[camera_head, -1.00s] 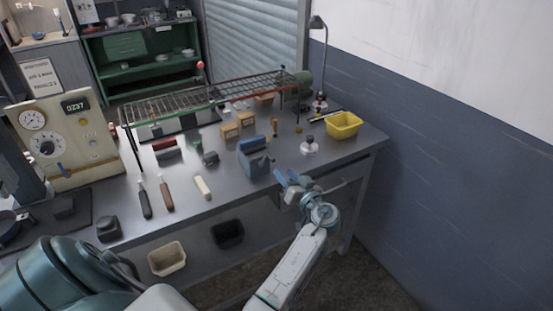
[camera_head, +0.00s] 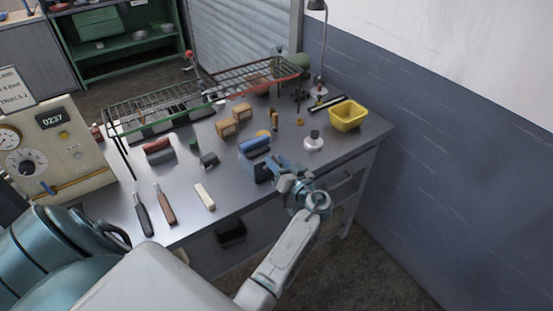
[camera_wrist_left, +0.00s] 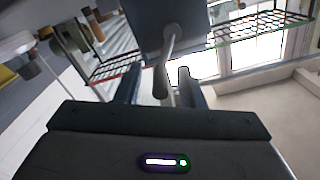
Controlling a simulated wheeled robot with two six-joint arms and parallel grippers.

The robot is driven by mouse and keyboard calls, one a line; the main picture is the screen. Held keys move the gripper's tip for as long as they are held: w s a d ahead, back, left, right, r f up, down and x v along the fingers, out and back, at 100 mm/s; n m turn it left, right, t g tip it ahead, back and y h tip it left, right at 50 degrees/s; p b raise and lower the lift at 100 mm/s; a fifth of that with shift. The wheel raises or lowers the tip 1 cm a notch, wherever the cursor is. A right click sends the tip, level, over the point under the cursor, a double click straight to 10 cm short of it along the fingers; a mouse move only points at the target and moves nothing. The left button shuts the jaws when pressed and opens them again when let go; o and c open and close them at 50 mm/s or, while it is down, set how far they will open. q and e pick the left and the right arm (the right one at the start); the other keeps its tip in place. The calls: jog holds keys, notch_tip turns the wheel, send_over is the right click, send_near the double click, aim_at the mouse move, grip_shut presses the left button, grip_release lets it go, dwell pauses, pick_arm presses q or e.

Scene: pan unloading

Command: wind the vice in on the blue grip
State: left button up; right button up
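The blue-grey vice (camera_head: 261,173) stands at the front edge of the bench, and its body also fills the top middle of the left wrist view (camera_wrist_left: 150,28). The blue grip (camera_head: 254,145) lies at the vice's top; whether the jaws touch it I cannot tell. My left gripper (camera_head: 284,173) is at the vice's front right side. In the left wrist view its fingers (camera_wrist_left: 158,84) are apart, with the vice's handle (camera_wrist_left: 161,78) reaching between them. Contact with the handle is not clear. My right gripper is not in view.
A wire rack (camera_head: 200,98) spans the bench behind. A yellow bin (camera_head: 346,115) and a small white-based jar (camera_head: 314,141) stand to the right. A gauge panel (camera_head: 50,150) stands left.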

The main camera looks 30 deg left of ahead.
pick_arm(q)
jog(key=shift+d, duration=0.1)
grip_shut()
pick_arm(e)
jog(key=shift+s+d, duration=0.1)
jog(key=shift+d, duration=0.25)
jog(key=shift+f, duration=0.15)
